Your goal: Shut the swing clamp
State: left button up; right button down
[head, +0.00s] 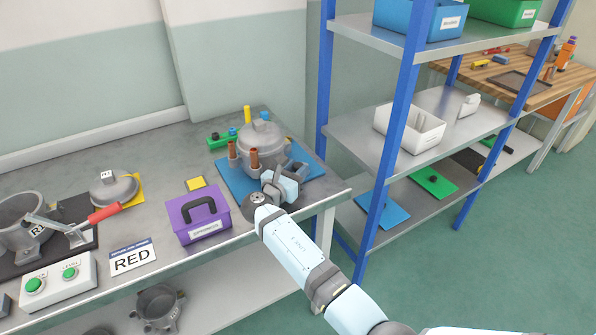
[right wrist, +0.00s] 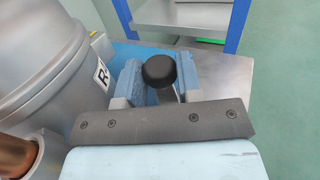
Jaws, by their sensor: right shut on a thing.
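The black round knob (right wrist: 159,70) of the swing clamp, on a short metal lever (right wrist: 167,95), sits between the blue finger pads of my right gripper (right wrist: 158,85) in the right wrist view. The gripper is shut on it. In the head view my right gripper (head: 290,174) is at the front right of the grey domed compressor (head: 262,142), low beside its wall, and hides the clamp there. In the right wrist view the compressor (right wrist: 40,60) fills the left side, with an "R" label on it. My left gripper is not in view.
The compressor stands on a blue mat (head: 233,182) with copper stubs (head: 254,158) at its front. A purple box (head: 200,214) stands left of my arm. A red-handled clamp (head: 104,213) is further left. A blue-framed shelf (head: 395,120) rises close on the right.

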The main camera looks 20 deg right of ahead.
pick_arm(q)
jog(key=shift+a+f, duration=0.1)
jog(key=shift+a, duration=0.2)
pick_arm(e)
jog(key=c, duration=0.9)
grip_release()
jog(key=shift+o, duration=0.6)
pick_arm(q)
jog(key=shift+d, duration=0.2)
